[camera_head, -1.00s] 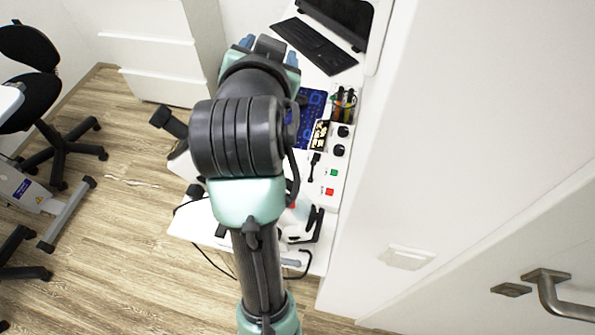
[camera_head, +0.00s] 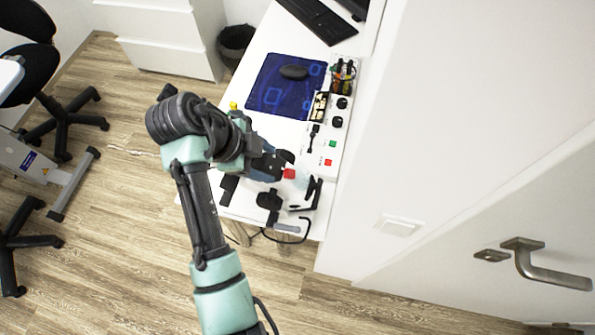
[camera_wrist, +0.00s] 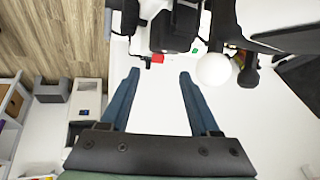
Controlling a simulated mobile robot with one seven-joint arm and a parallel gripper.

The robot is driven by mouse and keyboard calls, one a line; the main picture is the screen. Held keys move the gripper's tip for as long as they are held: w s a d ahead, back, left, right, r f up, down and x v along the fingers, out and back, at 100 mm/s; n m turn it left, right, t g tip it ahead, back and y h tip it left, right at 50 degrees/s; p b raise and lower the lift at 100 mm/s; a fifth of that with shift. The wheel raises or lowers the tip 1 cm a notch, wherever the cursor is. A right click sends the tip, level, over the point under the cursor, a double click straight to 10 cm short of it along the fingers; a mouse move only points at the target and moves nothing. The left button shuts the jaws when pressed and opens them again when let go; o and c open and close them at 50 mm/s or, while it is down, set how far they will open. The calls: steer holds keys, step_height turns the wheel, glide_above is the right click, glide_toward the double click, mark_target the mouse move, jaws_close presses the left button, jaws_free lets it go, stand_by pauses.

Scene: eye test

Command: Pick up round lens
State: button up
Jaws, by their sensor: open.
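My gripper (camera_head: 281,167) is over the lower part of the white desk in the head view, beside a small red block (camera_head: 289,174). In the wrist view its two blue fingers (camera_wrist: 159,76) are spread with nothing between them. The red block (camera_wrist: 157,58) shows just beyond the fingertips there. A white round thing (camera_wrist: 213,69) is to the right of the right fingertip; it may be the round lens, but I cannot tell for sure. Nothing in the head view is clearly the round lens.
A black instrument with arms (camera_head: 310,195) stands near the desk's lower right edge. A white panel with knobs and buttons (camera_head: 328,150) runs along the wall. A blue mat (camera_head: 270,95) bears a black mouse (camera_head: 294,72). A dark bin (camera_head: 236,42) stands beside the desk.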

mark_target(288, 172)
steer(key=x, duration=0.2)
steer(key=shift+d+f, duration=0.15)
steer(key=shift+f, duration=0.05)
steer(key=p+x, duration=0.1)
steer(key=x, duration=0.1)
steer(key=p+x, duration=0.1)
steer(key=x, duration=0.1)
steer(key=shift+s+d, duration=0.15)
steer(key=shift+d, duration=0.3)
steer(key=shift+d+f, duration=0.1)
steer(key=shift+f, duration=0.35)
jaws_close()
